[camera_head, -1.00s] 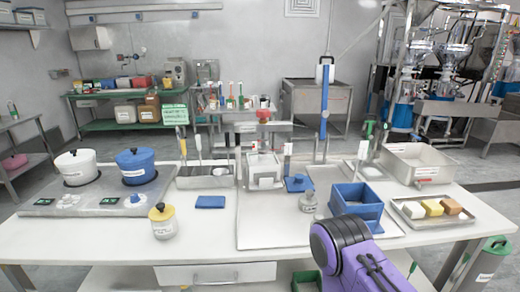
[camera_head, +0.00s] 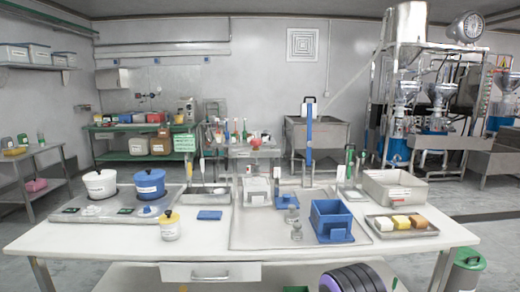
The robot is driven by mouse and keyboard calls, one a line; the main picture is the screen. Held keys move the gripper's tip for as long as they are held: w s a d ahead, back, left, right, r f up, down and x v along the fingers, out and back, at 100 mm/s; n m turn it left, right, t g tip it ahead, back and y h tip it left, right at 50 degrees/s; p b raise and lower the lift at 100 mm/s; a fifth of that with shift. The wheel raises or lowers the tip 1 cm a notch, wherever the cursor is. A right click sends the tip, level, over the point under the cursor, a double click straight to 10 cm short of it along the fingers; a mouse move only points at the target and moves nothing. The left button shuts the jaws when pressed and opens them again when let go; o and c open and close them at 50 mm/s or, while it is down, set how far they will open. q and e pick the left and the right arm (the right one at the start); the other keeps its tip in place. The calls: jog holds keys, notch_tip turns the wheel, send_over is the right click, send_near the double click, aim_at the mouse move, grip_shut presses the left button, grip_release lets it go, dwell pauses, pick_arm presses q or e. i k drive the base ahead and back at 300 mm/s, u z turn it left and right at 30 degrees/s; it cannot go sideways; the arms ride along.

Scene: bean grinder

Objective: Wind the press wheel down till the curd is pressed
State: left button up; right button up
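The press stands at the middle back of the white table. Its grey crossbar (camera_head: 252,152) spans two posts, with a small red part (camera_head: 255,142) on top that looks like the press wheel. A pale box-shaped mould (camera_head: 257,190) sits below the crossbar. Whether curd is in it, and how far it is pressed, is too small to tell. Neither of my grippers is in view. Only a black and purple link of my arm shows at the bottom edge, right of centre, well short of the press.
A blue open box (camera_head: 331,220) and small metal pieces (camera_head: 297,230) stand right of and in front of the press. A tray of blocks (camera_head: 402,225) and a steel bin (camera_head: 392,187) are further right.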

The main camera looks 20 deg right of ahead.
aim_at(256, 143)
jog(key=u, duration=0.25)
jog(key=k, duration=0.25)
jog(key=z, duration=1)
jog(key=i, duration=0.9)
jog(key=u, duration=0.6)
jog(key=i, duration=0.65)
jog(key=u, duration=0.6)
